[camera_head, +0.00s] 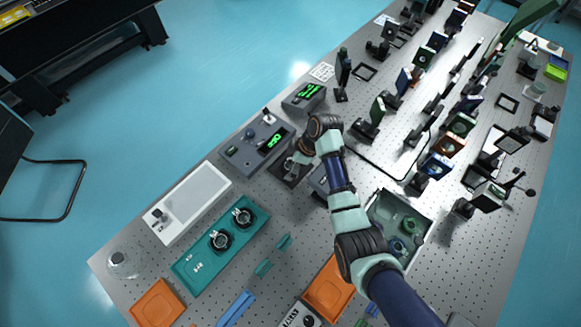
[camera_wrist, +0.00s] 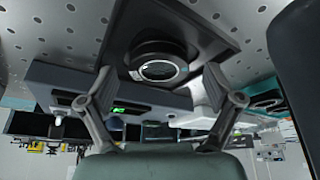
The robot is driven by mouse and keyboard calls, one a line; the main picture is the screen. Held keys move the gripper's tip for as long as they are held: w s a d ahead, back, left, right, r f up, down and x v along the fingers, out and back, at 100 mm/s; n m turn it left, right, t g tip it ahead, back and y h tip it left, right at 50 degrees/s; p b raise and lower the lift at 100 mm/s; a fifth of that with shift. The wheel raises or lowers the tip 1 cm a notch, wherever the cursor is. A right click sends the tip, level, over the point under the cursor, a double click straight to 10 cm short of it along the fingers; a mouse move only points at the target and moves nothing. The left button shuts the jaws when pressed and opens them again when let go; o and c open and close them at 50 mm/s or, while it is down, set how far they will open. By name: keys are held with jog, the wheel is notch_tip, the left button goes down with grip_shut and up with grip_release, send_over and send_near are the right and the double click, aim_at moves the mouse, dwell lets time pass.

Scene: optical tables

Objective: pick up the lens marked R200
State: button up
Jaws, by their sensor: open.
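A round black-rimmed lens (camera_wrist: 158,66) sits on a dark square base (camera_wrist: 215,40) in the wrist view. I cannot read an R200 marking on it. My gripper (camera_wrist: 160,84) is open, with one finger on each side of the lens and no clear contact. In the head view my gripper (camera_head: 298,160) is low over a dark plate (camera_head: 289,172) beside the grey instrument with a green display; the arm partly hides this spot. Two dark ring-mounted round parts, one nearer (camera_head: 220,240) and one farther (camera_head: 243,216), stand on a teal tray (camera_head: 193,262); their markings are unreadable.
The grey display box (camera_head: 257,143) and a second display box (camera_head: 304,98) stand close by my gripper. A grey bin (camera_head: 425,210) holds round parts to the right. Many upright optics, including a blue-framed one (camera_head: 438,166), crowd the far table. An orange tray (camera_head: 157,304) lies at the front.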

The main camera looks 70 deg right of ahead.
aim_at(291, 165)
jog(key=shift+f, duration=0.1)
jog(key=shift+c, duration=0.2)
jog(key=c, duration=1.3)
notch_tip(291, 165, up, 20)
jog(key=p, duration=0.6)
jog(key=shift+w, duration=0.1)
